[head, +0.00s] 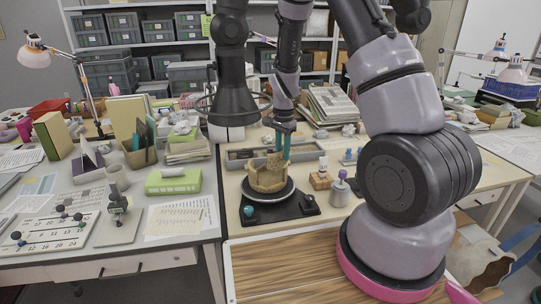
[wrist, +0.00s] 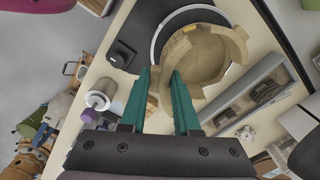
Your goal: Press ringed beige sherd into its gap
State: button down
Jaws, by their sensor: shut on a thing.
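The beige pot (head: 266,182) stands on a round turntable (head: 282,194) with a black base. Its upper edge is uneven. My gripper (head: 280,148) has teal fingers pointing down, shut on a beige sherd (head: 274,160) at the pot's upper edge. In the wrist view the teal fingertips (wrist: 162,75) are beside the wall of the pot (wrist: 205,55), with a strip of the sherd (wrist: 162,88) between them. The fingers hide most of the sherd, so its ring mark is not visible. I cannot tell whether it touches the pot.
A grey compartment tray (head: 238,155) lies behind the pot. A jar with a purple top (head: 340,190) and a small wooden block (head: 320,180) stand to its right. A green box (head: 173,181) is on the left table. The table's front edge is close to the turntable base.

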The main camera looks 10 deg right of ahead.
jog(key=a+m, duration=0.1)
jog(key=m, duration=0.1)
jog(key=a+m, duration=0.1)
jog(key=m, duration=0.1)
jog(key=a+m, duration=0.1)
jog(key=m, duration=0.1)
jog(key=shift+s+a+f, duration=0.1)
jog(key=shift+s+a, duration=0.1)
jog(key=shift+a, duration=0.05)
jog(key=shift+m, duration=0.3)
jog(key=shift+f, duration=3.7)
jog(key=shift+w+f, duration=0.3)
jog(key=shift+f, duration=0.05)
jog(key=shift+w+f, duration=0.1)
jog(key=shift+w, duration=0.25)
jog(key=shift+s+f, duration=0.1)
jog(key=shift+f, duration=0.25)
jog(key=c, duration=0.6)
grip_release()
jog(key=shift+o, duration=0.2)
